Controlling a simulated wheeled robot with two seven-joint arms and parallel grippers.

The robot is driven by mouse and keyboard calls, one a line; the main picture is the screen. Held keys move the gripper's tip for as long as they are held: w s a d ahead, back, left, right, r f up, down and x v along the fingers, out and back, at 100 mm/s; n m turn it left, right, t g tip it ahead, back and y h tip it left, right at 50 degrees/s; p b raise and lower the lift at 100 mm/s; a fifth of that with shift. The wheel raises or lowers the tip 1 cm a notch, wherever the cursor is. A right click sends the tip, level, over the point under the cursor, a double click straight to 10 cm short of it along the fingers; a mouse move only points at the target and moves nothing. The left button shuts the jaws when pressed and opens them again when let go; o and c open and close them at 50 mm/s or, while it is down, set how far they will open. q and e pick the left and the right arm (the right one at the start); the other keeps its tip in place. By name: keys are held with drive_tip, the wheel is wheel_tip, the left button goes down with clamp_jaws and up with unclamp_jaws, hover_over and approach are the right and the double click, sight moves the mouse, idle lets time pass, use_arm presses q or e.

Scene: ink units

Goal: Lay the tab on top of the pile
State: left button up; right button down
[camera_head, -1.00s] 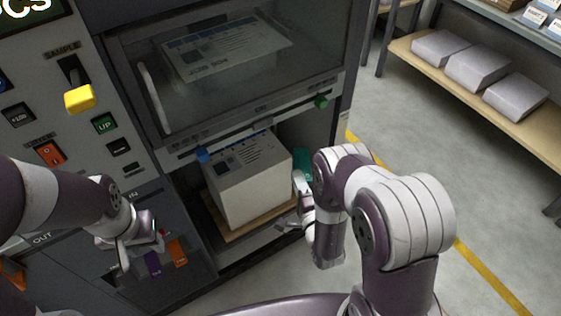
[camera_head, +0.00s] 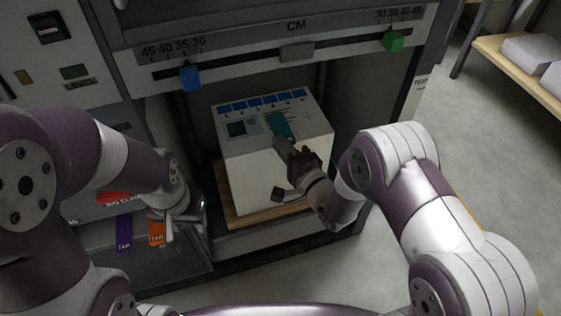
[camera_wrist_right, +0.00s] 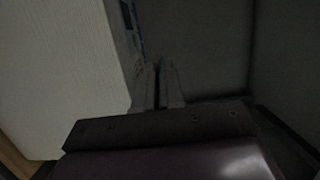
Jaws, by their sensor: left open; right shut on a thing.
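The pile (camera_head: 262,165) is a white paper stack with a blue-and-grey printed top sheet, inside the open bay. The teal tab (camera_head: 279,122) shows over the pile's top face. My right gripper (camera_head: 284,146) is shut on its near end; whether the tab touches the top sheet I cannot tell. My left gripper (camera_head: 186,222) is open and empty, left of the bay.
The pile stands on a wooden board (camera_head: 235,219). Above it is a ruler bar with a blue slider (camera_head: 190,77) and a green slider (camera_head: 394,40). A purple tab (camera_head: 124,233) and an orange tab (camera_head: 156,233) hang at the left. Bay walls enclose the pile.

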drive_tip(key=shift+w+a+f, duration=0.2)
drive_tip(key=shift+w+f, duration=0.25)
drive_tip(key=shift+w, duration=0.1)
wheel_tip(320, 180, down, 4)
drive_tip(key=shift+r+b, duration=0.1)
drive_tip(key=shift+b, duration=0.95)
drive_tip(key=c, duration=1.2)
unclamp_jaws()
drive_tip(key=shift+w+f, duration=0.1)
drive_tip(key=shift+f, duration=0.1)
drive_tip(key=shift+c, duration=0.2)
